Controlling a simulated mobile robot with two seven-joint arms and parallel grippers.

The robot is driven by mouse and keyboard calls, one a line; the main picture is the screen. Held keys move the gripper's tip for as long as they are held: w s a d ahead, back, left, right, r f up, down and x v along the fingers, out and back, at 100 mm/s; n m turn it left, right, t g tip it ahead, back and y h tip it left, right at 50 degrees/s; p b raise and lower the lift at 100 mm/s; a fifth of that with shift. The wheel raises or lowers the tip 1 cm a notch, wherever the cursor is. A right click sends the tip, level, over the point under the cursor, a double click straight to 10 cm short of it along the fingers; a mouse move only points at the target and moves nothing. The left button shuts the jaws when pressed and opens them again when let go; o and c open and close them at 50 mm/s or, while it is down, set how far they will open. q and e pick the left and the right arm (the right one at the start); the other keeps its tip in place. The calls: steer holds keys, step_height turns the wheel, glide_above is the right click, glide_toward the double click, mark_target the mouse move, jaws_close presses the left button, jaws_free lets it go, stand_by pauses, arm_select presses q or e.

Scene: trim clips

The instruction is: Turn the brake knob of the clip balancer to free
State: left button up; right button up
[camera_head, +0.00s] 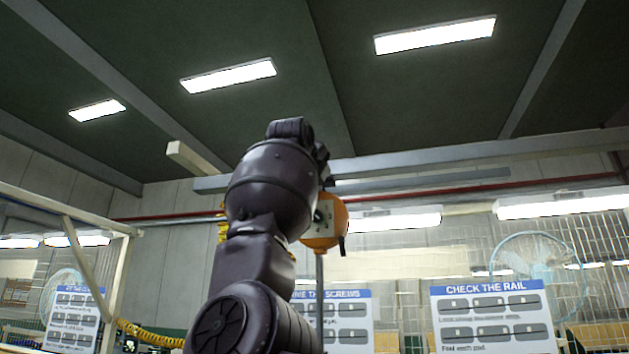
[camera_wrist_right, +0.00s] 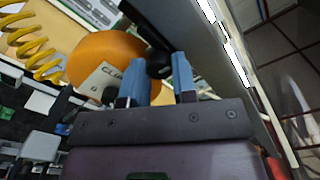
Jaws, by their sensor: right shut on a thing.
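The clip balancer (camera_head: 325,222) is an orange rounded housing hanging at the middle of the head view, partly hidden by my right arm. In the right wrist view the balancer (camera_wrist_right: 98,55) is close, with a pale label plate. A black brake knob (camera_wrist_right: 158,66) sticks out from its side. My right gripper (camera_wrist_right: 162,80) has its blue fingers on either side of the knob and is shut on it. In the head view my right arm hides the gripper and knob. The knob's setting cannot be read. My left gripper is not in view.
A grey beam (camera_head: 410,186) runs behind the balancer. A grey rod (camera_head: 319,275) hangs below it. A yellow coiled hose (camera_wrist_right: 25,40) lies beside the balancer in the wrist view. Instruction boards, including one titled CHECK THE RAIL (camera_head: 493,316), stand farther back.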

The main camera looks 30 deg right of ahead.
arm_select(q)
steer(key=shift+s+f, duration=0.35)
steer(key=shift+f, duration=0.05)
arm_select(e)
steer(key=shift+n, duration=0.5)
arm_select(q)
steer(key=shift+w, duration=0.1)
arm_select(e)
steer(key=o, duration=0.9)
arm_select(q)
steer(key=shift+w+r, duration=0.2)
arm_select(e)
steer(key=shift+o, duration=0.2)
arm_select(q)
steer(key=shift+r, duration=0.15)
arm_select(e)
steer(key=shift+a, duration=0.2)
